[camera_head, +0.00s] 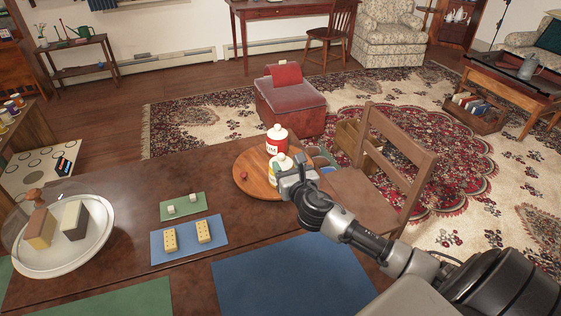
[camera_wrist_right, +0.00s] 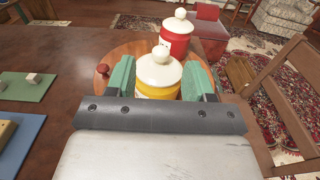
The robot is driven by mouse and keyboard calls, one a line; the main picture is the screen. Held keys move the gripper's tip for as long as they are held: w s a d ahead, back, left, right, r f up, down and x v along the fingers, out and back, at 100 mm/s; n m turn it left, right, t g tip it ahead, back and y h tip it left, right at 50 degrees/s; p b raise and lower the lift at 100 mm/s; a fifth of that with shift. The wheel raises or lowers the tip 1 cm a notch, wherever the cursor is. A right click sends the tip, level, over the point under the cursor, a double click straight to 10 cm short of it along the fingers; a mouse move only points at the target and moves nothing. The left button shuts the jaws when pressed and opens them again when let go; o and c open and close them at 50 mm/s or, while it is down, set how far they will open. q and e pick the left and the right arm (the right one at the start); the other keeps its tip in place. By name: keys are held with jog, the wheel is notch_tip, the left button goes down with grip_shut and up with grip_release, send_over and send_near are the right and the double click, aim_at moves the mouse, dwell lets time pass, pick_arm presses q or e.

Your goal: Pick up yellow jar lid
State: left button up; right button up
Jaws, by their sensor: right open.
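The yellow jar (camera_wrist_right: 160,91) stands on the round wooden board, and its cream lid (camera_wrist_right: 159,69) with a round knob sits on top. The lid also shows in the head view (camera_head: 279,162). My right gripper (camera_wrist_right: 160,80) is open, with one green finger on each side of the yellow jar and its lid. I cannot tell whether the fingers touch. In the head view my right gripper (camera_head: 288,173) covers part of the yellow jar's right side. My left gripper is not in view.
A red jar (camera_head: 276,140) with a cream lid stands just behind the yellow one on the round board (camera_head: 247,179). A small red object (camera_head: 272,173) lies at its left. A wooden chair (camera_head: 385,170) stands to the right. Green and blue mats and a white plate (camera_head: 65,265) lie leftward.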

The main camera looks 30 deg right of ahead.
aim_at(282, 156)
jog(key=x, duration=0.4)
jog(key=shift+w, duration=0.2)
jog(key=shift+w+d+f, duration=0.1)
jog(key=shift+w+d, duration=0.05)
jog(key=shift+w, duration=0.4)
grip_shut()
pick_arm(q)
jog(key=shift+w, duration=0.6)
pick_arm(e)
jog(key=shift+r, duration=0.2)
